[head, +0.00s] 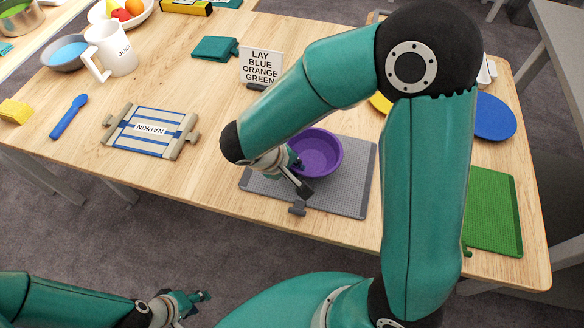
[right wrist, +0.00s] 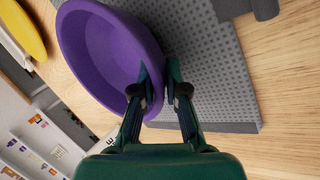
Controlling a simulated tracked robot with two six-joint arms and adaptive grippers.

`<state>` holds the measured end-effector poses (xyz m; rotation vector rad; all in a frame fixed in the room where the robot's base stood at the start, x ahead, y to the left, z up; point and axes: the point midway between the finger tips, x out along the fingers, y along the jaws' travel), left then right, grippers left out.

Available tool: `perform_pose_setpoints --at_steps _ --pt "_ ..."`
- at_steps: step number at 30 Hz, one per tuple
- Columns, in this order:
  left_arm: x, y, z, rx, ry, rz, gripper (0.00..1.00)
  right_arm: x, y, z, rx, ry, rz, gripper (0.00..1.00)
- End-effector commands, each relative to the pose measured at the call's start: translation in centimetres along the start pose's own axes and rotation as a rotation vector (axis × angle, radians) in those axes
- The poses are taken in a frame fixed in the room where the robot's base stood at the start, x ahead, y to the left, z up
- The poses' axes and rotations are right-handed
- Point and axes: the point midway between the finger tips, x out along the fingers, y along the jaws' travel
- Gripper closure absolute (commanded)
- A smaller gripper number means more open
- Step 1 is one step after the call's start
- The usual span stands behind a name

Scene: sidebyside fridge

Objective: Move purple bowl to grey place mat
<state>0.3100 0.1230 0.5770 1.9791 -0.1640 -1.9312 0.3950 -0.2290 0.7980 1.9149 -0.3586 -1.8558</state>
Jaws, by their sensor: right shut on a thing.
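The purple bowl (head: 322,150) is upright over the back middle of the grey place mat (head: 345,198). I cannot tell whether its base touches the mat. My right gripper (head: 298,176) is shut on the bowl's near left rim. In the right wrist view, the bowl's rim (right wrist: 85,25) runs to between the fingertips of the right gripper (right wrist: 158,85), with the dotted grey mat (right wrist: 215,75) behind. My left gripper (head: 195,302) is low at the bottom left, away from the table; its finger gap is unclear.
A sign (head: 261,66) stands behind the bowl. A napkin (head: 151,131) lies to the left, with a blue spoon (head: 69,116) beyond it. A green mat (head: 492,212) and a blue plate (head: 494,117) are on the right. My right arm hides part of the table.

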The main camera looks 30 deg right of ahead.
Motion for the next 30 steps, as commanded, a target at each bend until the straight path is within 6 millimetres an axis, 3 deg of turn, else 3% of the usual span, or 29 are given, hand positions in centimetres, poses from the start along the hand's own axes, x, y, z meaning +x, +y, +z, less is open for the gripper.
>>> perform_pose_setpoints --at_steps 11,12,16,26,30 --pt "0.3 -0.1 0.0 0.000 0.000 0.000 0.60 0.4 -0.2 -0.1 0.000 0.002 0.000 1.00" --pt "0.2 -0.1 0.0 0.000 0.000 0.000 0.60 0.3 -0.2 0.0 -0.001 0.001 0.000 0.81" --pt "0.2 -0.1 0.0 0.000 0.000 0.000 0.60 0.3 -0.2 0.0 -0.001 0.001 0.000 0.63" --pt "0.0 0.0 0.0 0.000 0.000 0.000 0.60 0.1 -0.1 -0.1 -0.002 0.001 0.000 0.63" --pt "-0.1 0.1 0.0 0.000 0.000 0.000 0.60 -1.0 -0.1 -0.1 0.000 0.005 0.001 0.63"
